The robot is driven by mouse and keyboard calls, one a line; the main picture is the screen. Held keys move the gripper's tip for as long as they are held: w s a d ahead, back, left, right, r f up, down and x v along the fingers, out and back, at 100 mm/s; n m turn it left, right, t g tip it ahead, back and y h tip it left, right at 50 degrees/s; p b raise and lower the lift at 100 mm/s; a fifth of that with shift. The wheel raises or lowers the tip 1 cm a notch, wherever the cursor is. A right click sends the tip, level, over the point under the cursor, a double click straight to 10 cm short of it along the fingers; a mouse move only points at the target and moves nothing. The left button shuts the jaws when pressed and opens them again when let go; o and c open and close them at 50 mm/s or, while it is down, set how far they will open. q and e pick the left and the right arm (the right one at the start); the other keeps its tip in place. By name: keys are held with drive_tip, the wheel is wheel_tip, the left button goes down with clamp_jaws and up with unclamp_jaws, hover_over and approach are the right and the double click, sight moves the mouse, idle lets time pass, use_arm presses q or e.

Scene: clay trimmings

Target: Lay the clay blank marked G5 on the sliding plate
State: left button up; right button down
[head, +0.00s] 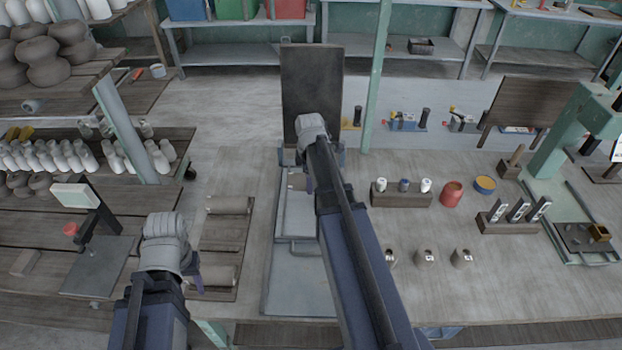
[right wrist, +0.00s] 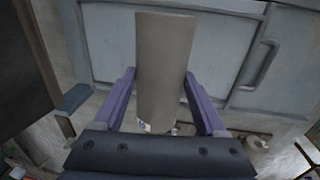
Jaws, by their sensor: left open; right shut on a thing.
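My right gripper (right wrist: 160,100) is shut on a grey-brown cylindrical clay blank (right wrist: 163,60), its purple fingers on either side. A small mark shows at the blank's near end, too small to read. In the head view a bit of this blank (head: 297,181) shows beside my right gripper (head: 309,182); my arm hides the rest. The pale blue-grey sliding plate (head: 292,222), with a handle, lies beneath; it also shows behind the blank in the right wrist view (right wrist: 110,45). I cannot tell whether they touch. My left gripper (head: 194,272) is open, close to a lying blank (head: 215,277).
Another blank (head: 229,205) lies on the wooden board (head: 218,236). A dark upright panel (head: 312,85) stands behind the plate. To the right are a rack of bottles (head: 402,197), a red jar (head: 451,194) and several small marked pots (head: 425,257).

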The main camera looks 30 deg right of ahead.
use_arm(q)
drive_tip(key=shift+f+b, duration=2.65)
drive_tip(key=shift+f, duration=0.15)
use_arm(e)
drive_tip(key=shift+f, duration=2.8)
use_arm(q)
drive_tip(key=shift+f+b, duration=0.5)
use_arm(e)
drive_tip(key=shift+f, duration=0.45)
use_arm(q)
drive_tip(key=shift+a, duration=0.1)
use_arm(e)
unclamp_jaws()
use_arm(q)
drive_tip(key=shift+r, duration=0.15)
use_arm(e)
drive_tip(key=shift+r, duration=0.1)
drive_tip(key=r+p, duration=0.5)
drive_tip(key=s+r+p, duration=0.1)
drive_tip(key=r+p, duration=0.1)
drive_tip(key=p, duration=0.1)
drive_tip(key=shift+a+r, duration=0.35)
use_arm(q)
wheel_tip(320, 180, up, 8)
drive_tip(key=shift+f, duration=0.25)
use_arm(e)
drive_tip(key=shift+f, duration=0.1)
